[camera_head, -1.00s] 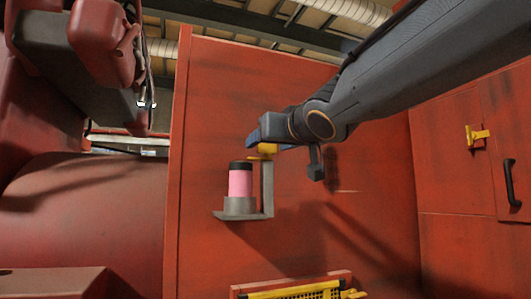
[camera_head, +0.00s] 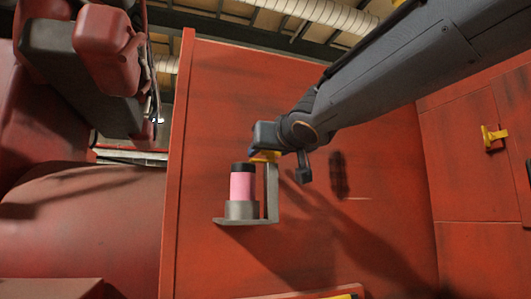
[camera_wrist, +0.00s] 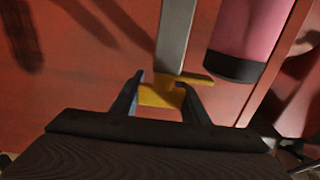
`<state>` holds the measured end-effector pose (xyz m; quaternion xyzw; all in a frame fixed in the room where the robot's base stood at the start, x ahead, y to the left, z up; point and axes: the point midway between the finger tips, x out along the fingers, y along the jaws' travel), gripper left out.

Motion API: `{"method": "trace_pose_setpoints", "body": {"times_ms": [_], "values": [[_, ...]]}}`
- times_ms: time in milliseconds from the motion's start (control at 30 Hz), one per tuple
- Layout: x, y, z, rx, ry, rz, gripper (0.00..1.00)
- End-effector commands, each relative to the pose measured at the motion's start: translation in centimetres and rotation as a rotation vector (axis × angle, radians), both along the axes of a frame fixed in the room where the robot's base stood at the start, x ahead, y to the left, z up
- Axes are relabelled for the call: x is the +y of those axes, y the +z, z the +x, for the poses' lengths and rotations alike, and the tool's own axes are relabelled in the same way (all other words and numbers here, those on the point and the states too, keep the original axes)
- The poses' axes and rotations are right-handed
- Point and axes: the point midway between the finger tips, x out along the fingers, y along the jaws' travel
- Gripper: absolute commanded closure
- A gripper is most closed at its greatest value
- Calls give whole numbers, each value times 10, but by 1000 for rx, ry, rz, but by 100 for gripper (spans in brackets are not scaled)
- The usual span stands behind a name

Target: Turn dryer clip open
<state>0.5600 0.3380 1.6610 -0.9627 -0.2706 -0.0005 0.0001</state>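The dryer is a pink cylinder (camera_head: 243,186) with a black top, upright in a grey bracket (camera_head: 241,210) on the red wall. The yellow clip (camera_head: 264,156) sits at the top of the bracket's upright post, beside the black top. My gripper (camera_head: 262,150) is at the clip from above right. In the wrist view, my gripper's two fingers (camera_wrist: 161,86) stand apart on either side of the yellow clip (camera_wrist: 160,97), whose narrower arm (camera_wrist: 200,79) reaches toward the black-ended pink dryer (camera_wrist: 252,35). Whether the fingers press on the clip is unclear.
The red wall panel (camera_head: 215,110) is close behind the bracket. A second yellow latch (camera_head: 493,137) is on the panel at right. Large red machinery (camera_head: 80,215) fills the left. A red and yellow part (camera_head: 340,293) juts out below.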

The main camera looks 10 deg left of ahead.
Motion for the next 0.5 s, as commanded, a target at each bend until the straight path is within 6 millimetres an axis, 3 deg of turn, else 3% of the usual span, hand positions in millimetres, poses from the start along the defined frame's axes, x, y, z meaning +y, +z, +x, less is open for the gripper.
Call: {"method": "trace_pose_setpoints", "body": {"times_ms": [33,100,500], "values": [[0,0,0,1,-1,-1,71],[0,0,0,1,0,-1,82],[2,1,0,3,21,-5,82]]}}
